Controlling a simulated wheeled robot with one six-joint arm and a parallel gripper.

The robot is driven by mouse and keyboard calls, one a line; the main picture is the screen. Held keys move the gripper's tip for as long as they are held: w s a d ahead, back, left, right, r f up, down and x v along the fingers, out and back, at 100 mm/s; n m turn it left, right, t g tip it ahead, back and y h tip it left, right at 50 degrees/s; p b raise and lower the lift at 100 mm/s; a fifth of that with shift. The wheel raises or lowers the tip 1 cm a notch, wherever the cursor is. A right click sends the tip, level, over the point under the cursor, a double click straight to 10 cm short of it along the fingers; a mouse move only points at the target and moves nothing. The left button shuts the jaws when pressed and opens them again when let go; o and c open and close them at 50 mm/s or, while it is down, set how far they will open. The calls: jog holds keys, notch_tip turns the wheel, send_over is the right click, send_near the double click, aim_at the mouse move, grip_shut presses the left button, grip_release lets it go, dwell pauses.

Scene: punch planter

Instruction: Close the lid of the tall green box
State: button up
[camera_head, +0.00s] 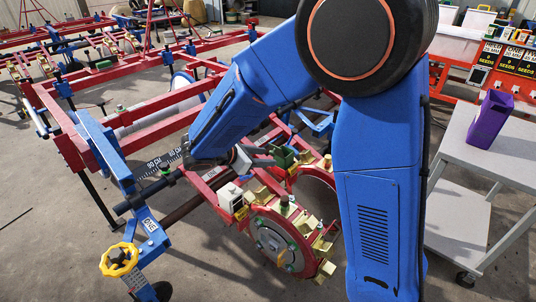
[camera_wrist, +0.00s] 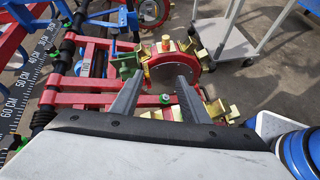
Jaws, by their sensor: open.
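A dark green box-like part (camera_head: 284,157) sits on the red planter frame, just right of my gripper's fingertips in the head view. In the wrist view a green part (camera_wrist: 127,63) shows beyond and beside the left fingertip. It is small and partly hidden, so I cannot tell its lid's position. My gripper (camera_head: 264,155) is over the planter frame, partly hidden by my arm in the head view. In the wrist view my gripper (camera_wrist: 160,80) is open, its two grey fingers apart with nothing held between them.
The round planter wheel (camera_head: 282,243) with several brass-coloured cups is below the gripper. A white box (camera_head: 231,197) sits on the frame left of it. A purple open container (camera_head: 489,120) stands on a grey cart (camera_head: 511,158) at right.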

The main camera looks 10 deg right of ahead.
aim_at(271, 153)
jog(key=w+a+f+n+t, duration=0.2)
jog(key=w+a+f+n, duration=0.15)
jog(key=a, duration=0.45)
jog(key=shift+h, duration=0.3)
jog(key=x, duration=1.7)
jog(key=shift+w+d+r, duration=0.15)
jog(key=shift+w+r, duration=0.05)
jog(key=shift+w, duration=0.25)
jog(key=shift+c, duration=0.2)
grip_shut()
